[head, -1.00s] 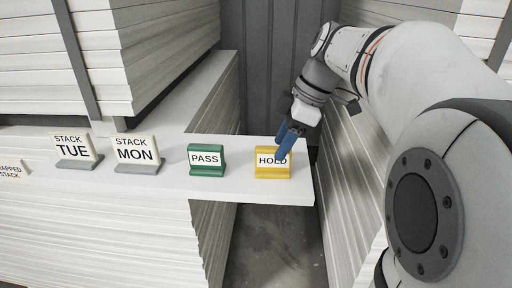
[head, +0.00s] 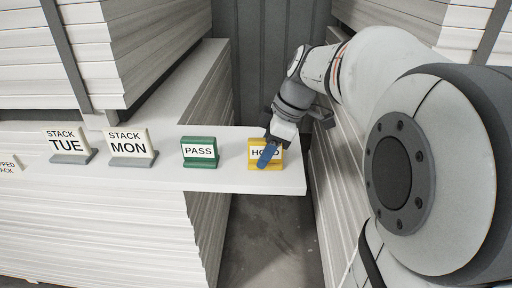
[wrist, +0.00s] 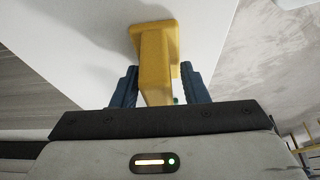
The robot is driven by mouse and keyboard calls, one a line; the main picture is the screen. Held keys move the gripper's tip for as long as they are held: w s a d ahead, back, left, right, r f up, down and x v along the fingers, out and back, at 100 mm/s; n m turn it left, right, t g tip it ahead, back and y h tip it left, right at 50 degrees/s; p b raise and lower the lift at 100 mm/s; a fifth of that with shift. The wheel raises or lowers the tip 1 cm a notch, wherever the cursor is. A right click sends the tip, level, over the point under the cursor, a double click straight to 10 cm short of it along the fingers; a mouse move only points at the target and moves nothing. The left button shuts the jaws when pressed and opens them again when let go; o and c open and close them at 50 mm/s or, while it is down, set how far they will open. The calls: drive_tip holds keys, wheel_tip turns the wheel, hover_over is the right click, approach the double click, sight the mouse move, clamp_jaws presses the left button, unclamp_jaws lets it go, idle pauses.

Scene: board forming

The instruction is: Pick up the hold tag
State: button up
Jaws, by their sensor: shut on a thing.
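The yellow hold tag (head: 264,165) stands upright near the right end of the white shelf. Its white label reads HOLD, and a blue finger covers part of the word. My gripper (head: 268,156) is shut on the tag from above. In the wrist view the yellow tag (wrist: 156,62) sits between the two blue fingers of my gripper (wrist: 160,88), one on each side. The tag's base appears to rest on the shelf; a small gap cannot be ruled out.
A green PASS tag (head: 199,152) stands to the left on the white shelf (head: 228,182). Further left are the STACK MON sign (head: 130,145) and STACK TUE sign (head: 68,145). Board stacks rise behind and below. A floor gap (head: 265,240) lies past the shelf's front edge.

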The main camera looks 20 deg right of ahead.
drive_tip(key=shift+c, duration=0.2)
wheel_tip(320, 180, up, 10)
drive_tip(key=shift+r+b, duration=0.1)
drive_tip(key=shift+b, duration=0.55)
drive_tip(key=o, duration=0.4)
drive_tip(key=c, duration=0.4)
drive_tip(key=shift+a, duration=0.1)
